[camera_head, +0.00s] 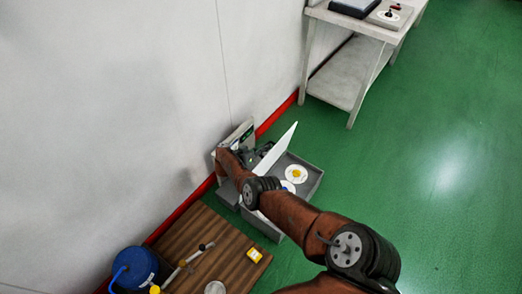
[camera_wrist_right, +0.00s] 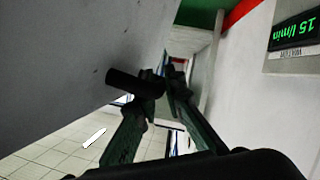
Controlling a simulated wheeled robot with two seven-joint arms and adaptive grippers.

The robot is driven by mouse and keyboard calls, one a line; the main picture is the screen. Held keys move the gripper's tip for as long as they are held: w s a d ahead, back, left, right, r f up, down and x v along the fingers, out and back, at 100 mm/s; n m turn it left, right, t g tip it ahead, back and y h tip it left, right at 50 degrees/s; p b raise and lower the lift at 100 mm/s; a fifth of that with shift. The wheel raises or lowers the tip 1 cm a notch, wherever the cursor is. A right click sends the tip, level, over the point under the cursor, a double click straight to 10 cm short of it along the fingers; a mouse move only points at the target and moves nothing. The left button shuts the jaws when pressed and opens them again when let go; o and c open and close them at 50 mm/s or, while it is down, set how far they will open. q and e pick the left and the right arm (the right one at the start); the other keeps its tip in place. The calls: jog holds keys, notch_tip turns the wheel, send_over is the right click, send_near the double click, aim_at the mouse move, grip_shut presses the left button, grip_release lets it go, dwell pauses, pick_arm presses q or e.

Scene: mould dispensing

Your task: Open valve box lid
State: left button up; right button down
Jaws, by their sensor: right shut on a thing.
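The grey valve box (camera_head: 312,188) stands on the green floor near the wall. Its pale lid (camera_head: 277,152) is raised and stands steeply tilted on the wall side. Inside, a yellow valve (camera_head: 297,174) on a white disc shows, and a blue one (camera_head: 287,186) is partly hidden by my arm. In the right wrist view the gripper (camera_wrist_right: 163,88) is shut on a dark round handle (camera_wrist_right: 128,83) that sticks out from the grey lid face (camera_wrist_right: 75,60). My left gripper is not in view.
A flow display (camera_wrist_right: 295,30) is close to the gripper by the wall. A metal table (camera_head: 345,75) stands at the back. The floor at right is clear.

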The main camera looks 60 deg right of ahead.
dwell(0.4)
jog(key=c, duration=2.3)
grip_release()
jog(key=shift+s, duration=0.3)
jog(key=shift+w+a+r, duration=0.15)
jog(key=shift+w+a, duration=0.35)
jog(key=shift+a, duration=0.2)
jog(key=w+a, duration=0.3)
jog(key=a, duration=1)
jog(key=shift+w+r, duration=0.25)
jog(key=shift+r, duration=0.05)
jog(key=shift+r, duration=0.1)
